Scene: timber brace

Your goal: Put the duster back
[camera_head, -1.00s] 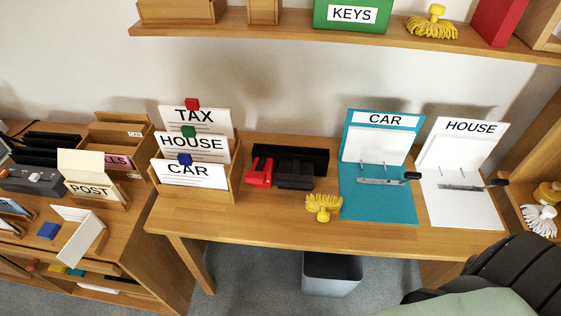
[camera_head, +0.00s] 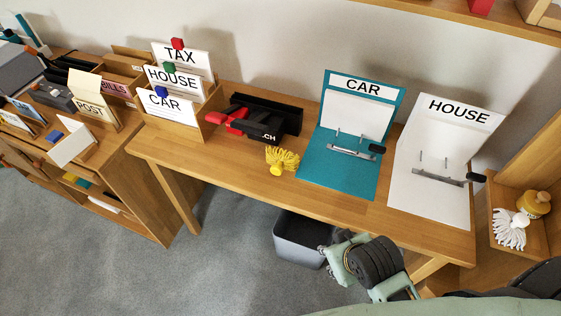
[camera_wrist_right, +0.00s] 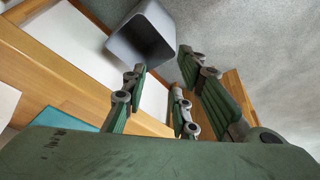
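A yellow duster (camera_head: 282,160) with a mop-like fringe lies on the desk, left of the teal CAR folder (camera_head: 342,168). A white duster (camera_head: 510,230) lies in the wooden compartment at the right, beside a yellow-brown container (camera_head: 534,204). My right gripper (camera_head: 332,258) is in front of the desk edge, low near the grey bin, well apart from the yellow duster. In the wrist view the right gripper (camera_wrist_right: 160,78) has its fingers spread, with nothing between them; no duster shows there. My left gripper is not in view.
A grey bin (camera_head: 297,242) stands on the floor beneath the desk (camera_head: 235,160). The white HOUSE folder (camera_head: 425,190) lies right of the CAR folder. A black tray (camera_head: 275,112) with red and black items and a card sorter (camera_head: 180,133) stand left.

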